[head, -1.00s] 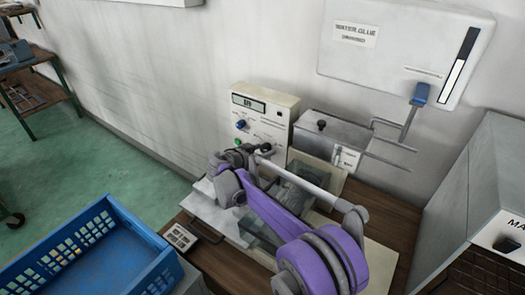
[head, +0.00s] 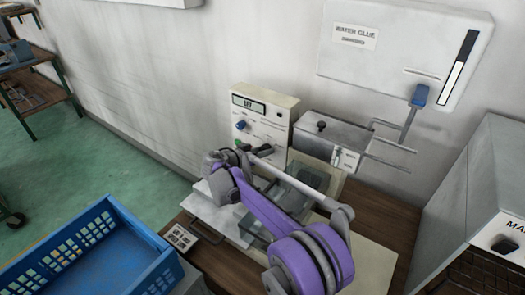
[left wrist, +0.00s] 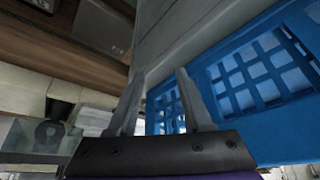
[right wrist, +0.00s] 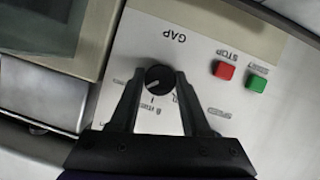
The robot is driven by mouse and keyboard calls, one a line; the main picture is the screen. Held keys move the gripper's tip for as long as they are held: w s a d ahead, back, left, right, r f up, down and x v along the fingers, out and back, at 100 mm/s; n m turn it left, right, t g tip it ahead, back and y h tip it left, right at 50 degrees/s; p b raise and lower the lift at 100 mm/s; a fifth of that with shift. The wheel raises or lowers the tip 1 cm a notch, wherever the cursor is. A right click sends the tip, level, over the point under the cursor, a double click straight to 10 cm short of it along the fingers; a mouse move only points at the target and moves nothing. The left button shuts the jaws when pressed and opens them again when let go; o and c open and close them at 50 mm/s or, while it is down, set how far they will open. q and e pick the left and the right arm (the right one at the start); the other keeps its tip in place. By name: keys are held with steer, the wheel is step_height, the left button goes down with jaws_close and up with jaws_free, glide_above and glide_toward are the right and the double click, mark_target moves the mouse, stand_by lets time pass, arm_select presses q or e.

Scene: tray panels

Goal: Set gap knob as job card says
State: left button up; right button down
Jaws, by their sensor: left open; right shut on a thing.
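The black gap knob (right wrist: 159,80) sits on a pale panel below the word GAP, which appears upside down in the right wrist view. My right gripper (right wrist: 158,84) has its fingertips on both sides of the knob and is shut on it. In the head view the right gripper (head: 260,149) is at the lower front of the white control box (head: 283,103); the knob is hidden there. A small card with dark print (head: 180,237) lies on the bench, too small to read. My left gripper (left wrist: 158,98) is open and empty near the blue crate (left wrist: 258,75).
Red STOP (right wrist: 224,69) and green (right wrist: 257,84) buttons sit beside the knob. The blue crate (head: 75,250) is at lower left in the head view. A metal box with rods (head: 345,130) stands right of the control box. A grey cabinet (head: 480,180) bounds the right side.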

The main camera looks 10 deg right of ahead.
steer(key=n+g+h, duration=0.1)
steer(key=n, duration=0.2)
steer(key=n+h, duration=0.2)
steer(key=n, duration=0.1)
steer(key=shift+a+f+g, duration=0.1)
steer(key=shift+g, duration=0.3)
steer(key=shift+w+n+h, duration=0.1)
steer(key=shift+n+h, duration=0.2)
steer(key=shift+h, duration=0.1)
steer(key=shift+c, duration=1.9)
jaws_free()
steer(key=v, duration=1)
steer(key=shift+a+b, duration=0.35)
steer(key=shift+b, duration=0.05)
